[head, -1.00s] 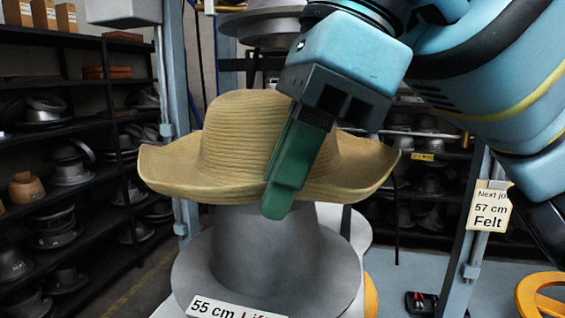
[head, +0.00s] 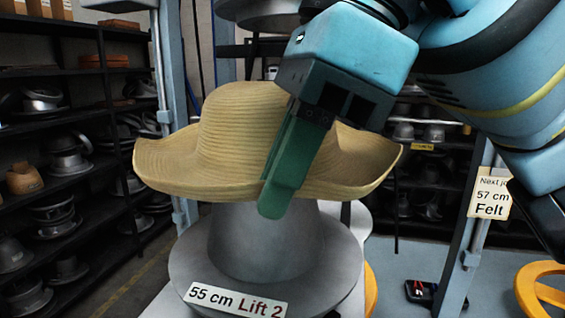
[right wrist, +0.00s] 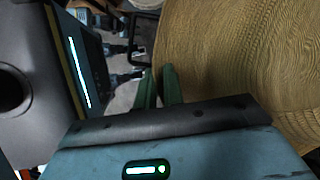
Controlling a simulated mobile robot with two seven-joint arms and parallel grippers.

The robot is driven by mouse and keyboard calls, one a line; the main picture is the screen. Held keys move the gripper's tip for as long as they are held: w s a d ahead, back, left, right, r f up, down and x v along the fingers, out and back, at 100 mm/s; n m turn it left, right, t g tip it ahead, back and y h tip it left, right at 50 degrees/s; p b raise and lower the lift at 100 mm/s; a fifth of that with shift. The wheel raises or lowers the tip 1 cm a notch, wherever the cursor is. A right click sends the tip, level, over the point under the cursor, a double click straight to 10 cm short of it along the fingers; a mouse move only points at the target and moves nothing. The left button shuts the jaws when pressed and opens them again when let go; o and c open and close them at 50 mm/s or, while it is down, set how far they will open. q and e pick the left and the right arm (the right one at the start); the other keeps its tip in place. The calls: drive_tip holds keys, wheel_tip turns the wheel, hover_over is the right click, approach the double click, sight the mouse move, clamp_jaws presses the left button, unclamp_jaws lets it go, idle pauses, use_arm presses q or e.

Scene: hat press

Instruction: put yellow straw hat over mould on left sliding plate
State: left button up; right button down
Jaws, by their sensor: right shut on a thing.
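The yellow straw hat (head: 235,135) is crown up with a wide brim curled up at both sides. My right gripper (head: 280,205) is shut on the hat's near brim, its green fingers crossing the front of the hat. In the right wrist view the hat (right wrist: 240,60) fills the right side beside the green fingers (right wrist: 160,80). The grey mould (head: 265,245) stands directly below the hat in the head view, with a wide flange labelled "55 cm Lift 2". The brim overlaps the mould's top in the picture; I cannot tell whether they touch. My left gripper is not in view.
A grey upper press part (head: 270,15) hangs above the hat. Blue posts stand left (head: 175,110) and right, the right one carrying a "57 cm Felt" sign (head: 491,195). Shelves of metal moulds (head: 60,150) line the back. A yellow handwheel (head: 545,290) is at lower right.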

drive_tip(key=shift+a+f+b, duration=0.15)
drive_tip(key=shift+f+b, duration=0.2)
drive_tip(key=shift+f, duration=1.05)
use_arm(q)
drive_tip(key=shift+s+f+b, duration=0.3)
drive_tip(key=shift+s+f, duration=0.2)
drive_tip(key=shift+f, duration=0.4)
use_arm(e)
drive_tip(key=shift+a+f, duration=0.15)
drive_tip(key=shift+f, duration=0.85)
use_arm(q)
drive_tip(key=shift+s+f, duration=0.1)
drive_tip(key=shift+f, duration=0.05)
use_arm(e)
drive_tip(key=shift+f, duration=0.2)
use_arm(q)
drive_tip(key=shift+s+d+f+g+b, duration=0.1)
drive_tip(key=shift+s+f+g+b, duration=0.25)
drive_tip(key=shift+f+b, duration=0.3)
use_arm(e)
drive_tip(key=shift+f, duration=1.9)
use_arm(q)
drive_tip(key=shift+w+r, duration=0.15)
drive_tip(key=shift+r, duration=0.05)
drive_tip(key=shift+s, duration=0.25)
